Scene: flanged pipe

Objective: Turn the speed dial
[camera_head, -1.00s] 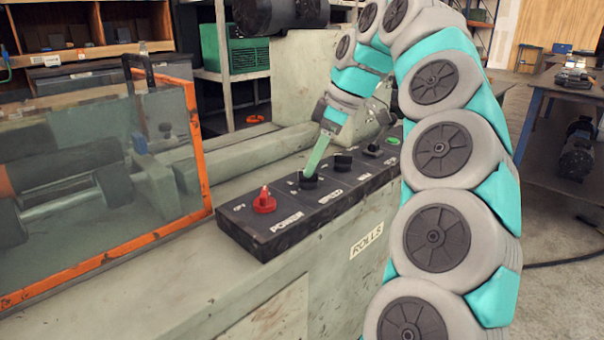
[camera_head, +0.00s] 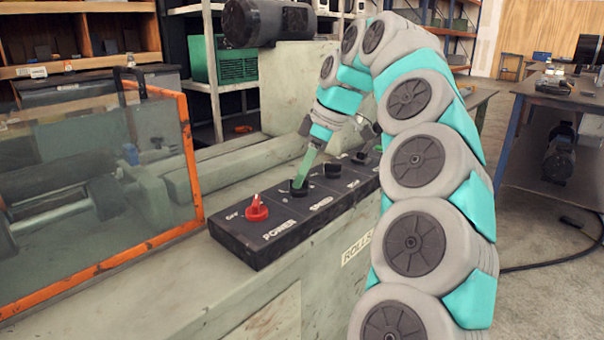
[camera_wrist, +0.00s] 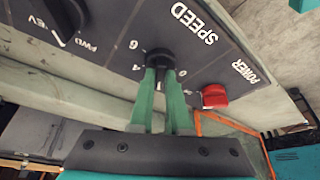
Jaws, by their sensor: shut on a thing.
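The speed dial (camera_wrist: 158,57) is a black round knob on the dark control panel, beside the white word SPEED and several white numerals. In the head view the dial (camera_head: 299,190) sits just right of the red power knob (camera_head: 256,210). My gripper (camera_wrist: 160,74) has two green fingers, one on each side of the dial and shut on it. In the head view the gripper (camera_head: 303,178) reaches down to the dial from the upper right, tilted. The fingers partly cover the dial and its scale, so I cannot tell its setting.
The red power knob also shows in the wrist view (camera_wrist: 214,95). Another black knob (camera_head: 332,171) stands beyond the dial. An orange-framed clear guard (camera_head: 190,150) stands left of the panel. A dark motor (camera_head: 268,22) hangs above the machine's back.

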